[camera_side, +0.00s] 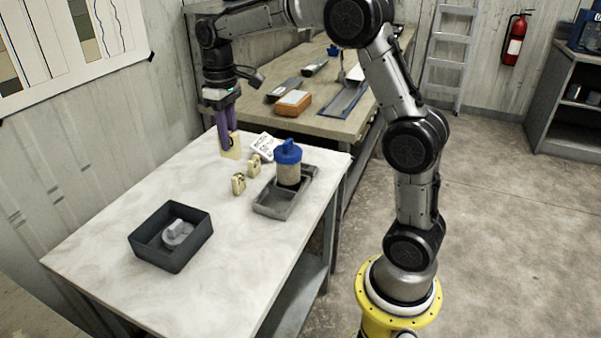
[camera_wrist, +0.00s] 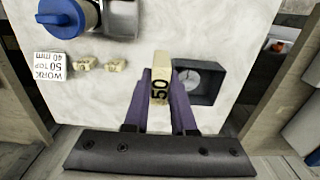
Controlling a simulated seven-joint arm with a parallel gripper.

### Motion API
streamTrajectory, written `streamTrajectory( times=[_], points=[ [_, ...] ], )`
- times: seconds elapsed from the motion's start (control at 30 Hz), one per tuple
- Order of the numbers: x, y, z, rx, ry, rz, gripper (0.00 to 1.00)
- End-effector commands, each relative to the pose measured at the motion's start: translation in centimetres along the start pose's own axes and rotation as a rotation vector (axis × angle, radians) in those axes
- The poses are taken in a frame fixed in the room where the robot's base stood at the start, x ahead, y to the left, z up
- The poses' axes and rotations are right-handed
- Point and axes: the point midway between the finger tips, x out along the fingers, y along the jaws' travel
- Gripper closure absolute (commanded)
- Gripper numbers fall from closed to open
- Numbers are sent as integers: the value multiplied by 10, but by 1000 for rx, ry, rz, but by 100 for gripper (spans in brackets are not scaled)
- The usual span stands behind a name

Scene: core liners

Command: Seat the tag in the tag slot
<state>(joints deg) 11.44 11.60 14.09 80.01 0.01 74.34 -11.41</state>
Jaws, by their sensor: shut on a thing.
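My gripper (camera_side: 229,137) has purple fingers and is shut on a cream tag (camera_side: 231,152), at the far left part of the white table. In the wrist view the tag (camera_wrist: 160,68) sits between the fingertips (camera_wrist: 160,84) and shows a black "50". In the side view its lower end looks close to the tabletop; I cannot tell if it touches. A grey tray (camera_side: 270,211) holds an upright liner (camera_side: 288,174) with a blue cap (camera_side: 287,151). The tray also shows in the wrist view (camera_wrist: 122,22). I cannot make out the tag slot clearly.
Two other cream tags (camera_side: 254,165) (camera_side: 238,184) stand between my gripper and the tray. A white card (camera_wrist: 50,66) reads "WORK 50 TOP 40 mm". A dark open box (camera_side: 150,248) holds a grey round cap (camera_side: 177,234). The table's (camera_side: 235,270) middle is clear.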

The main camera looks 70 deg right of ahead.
Motion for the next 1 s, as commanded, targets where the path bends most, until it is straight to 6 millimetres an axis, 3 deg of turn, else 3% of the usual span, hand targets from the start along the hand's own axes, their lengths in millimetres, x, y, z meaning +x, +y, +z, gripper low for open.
streamTrajectory(
  times=[0.23, 0.4, 0.5, 0.6, 0.87, 1.0],
  points=[
    [0, 115, -7, 14, 0, 0, 100],
    [1, 192, 7, 11, 1, 0, 100],
    [2, 224, 18, 8, 0, 0, 100],
    [3, 250, 28, 7, 1, 0, 100],
    [6, 296, 52, 4, 1, 1, 100],
    [36, 291, 50, -1, -2, -3, 100]
  ],
)
